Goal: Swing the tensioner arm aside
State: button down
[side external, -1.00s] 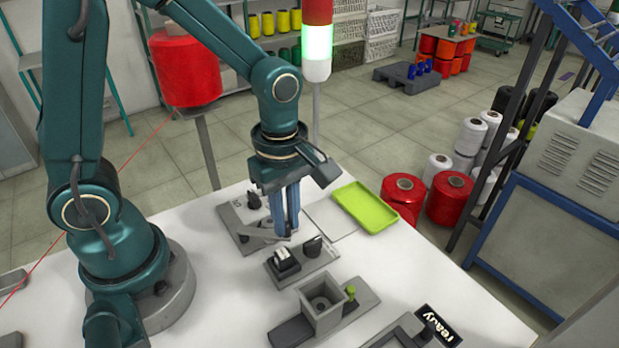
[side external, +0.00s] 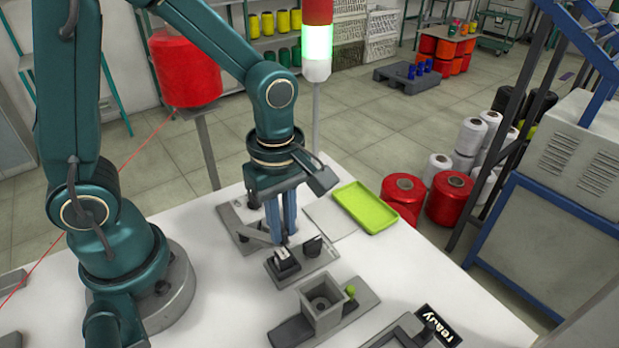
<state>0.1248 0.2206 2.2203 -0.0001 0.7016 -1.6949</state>
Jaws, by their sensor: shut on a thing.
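The tensioner arm (side external: 255,235) is a thin grey lever on a grey base plate (side external: 228,216) near the middle of the table. It points toward the lower right, and its free end is at my fingertips. My gripper (side external: 281,243) points down with its blue fingers shut on the arm's end. The exact contact is small and partly hidden by the fingers.
A small grey block with black and white parts (side external: 283,266) sits just in front of the fingertips, beside a black knob (side external: 312,245). A grey square box (side external: 322,303) stands nearer. A lime green tray (side external: 364,206) lies to the right.

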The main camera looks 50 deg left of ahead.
jog(key=shift+s+d, duration=0.2)
jog(key=shift+s, duration=0.2)
dwell(0.5)
jog(key=c, duration=0.9)
grip_release()
jog(key=shift+w+r, duration=0.1)
jog(key=shift+w, duration=0.05)
jog(key=shift+r, duration=3.4)
